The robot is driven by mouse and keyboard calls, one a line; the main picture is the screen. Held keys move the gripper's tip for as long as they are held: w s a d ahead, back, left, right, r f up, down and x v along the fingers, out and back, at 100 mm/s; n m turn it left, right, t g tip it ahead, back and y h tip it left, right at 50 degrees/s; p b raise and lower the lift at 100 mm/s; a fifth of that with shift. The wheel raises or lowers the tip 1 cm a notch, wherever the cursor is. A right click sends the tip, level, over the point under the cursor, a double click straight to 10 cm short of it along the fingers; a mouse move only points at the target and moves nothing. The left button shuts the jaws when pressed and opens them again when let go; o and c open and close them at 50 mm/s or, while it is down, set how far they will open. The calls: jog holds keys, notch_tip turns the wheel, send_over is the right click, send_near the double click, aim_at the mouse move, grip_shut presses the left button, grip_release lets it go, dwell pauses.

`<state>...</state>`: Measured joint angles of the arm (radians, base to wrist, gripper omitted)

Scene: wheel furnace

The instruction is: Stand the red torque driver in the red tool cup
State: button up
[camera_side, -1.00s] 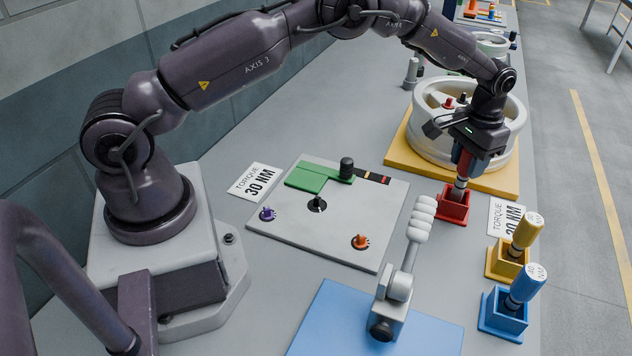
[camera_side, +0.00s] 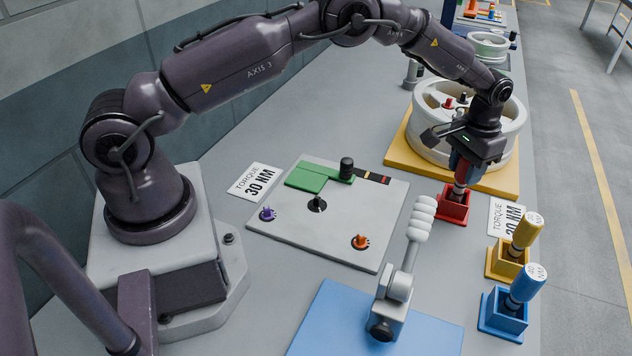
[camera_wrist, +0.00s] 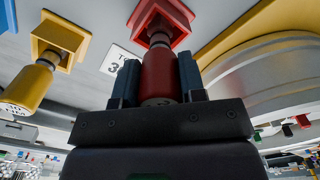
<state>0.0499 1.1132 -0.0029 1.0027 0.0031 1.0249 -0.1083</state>
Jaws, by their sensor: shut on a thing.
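The red torque driver (camera_side: 461,175) is held upright or nearly so, with its tip end down at the red tool cup (camera_side: 453,210). My gripper (camera_side: 465,163) is shut on the driver's red handle, above the cup. In the wrist view the two blue-grey fingers of my gripper (camera_wrist: 158,72) press on both sides of the red driver (camera_wrist: 160,75). Its shank reaches into the mouth of the red cup (camera_wrist: 155,14). How deep the tip is inside is hidden by the cup wall.
A yellow driver (camera_side: 528,230) stands in a yellow cup (camera_side: 502,266) and a blue driver (camera_side: 527,285) in a blue cup (camera_side: 497,315), to the front right. A white wheel (camera_side: 508,120) on a yellow base (camera_side: 400,150) stands just behind.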

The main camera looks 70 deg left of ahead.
jog(key=shift+f, duration=0.45)
jog(key=o, duration=1.2)
jog(key=shift+o, duration=0.2)
notch_tip(320, 180, up, 13)
jog(key=shift+f, duration=0.45)
jog(key=s+a+r+t, duration=0.1)
jog(key=s+r, duration=0.3)
jog(key=s, duration=0.7)
jog(key=s+a+r+t, duration=0.1)
jog(key=s+r, duration=0.4)
jog(key=s, duration=0.7)
jog(key=s+r+t, duration=0.3)
jog(key=s+r, duration=0.2)
jog(key=s, duration=0.7)
jog(key=shift+s+a+r+m+t, duration=0.15)
jog(key=shift+s+a+m+t, duration=0.15)
jog(key=shift+a, duration=0.1)
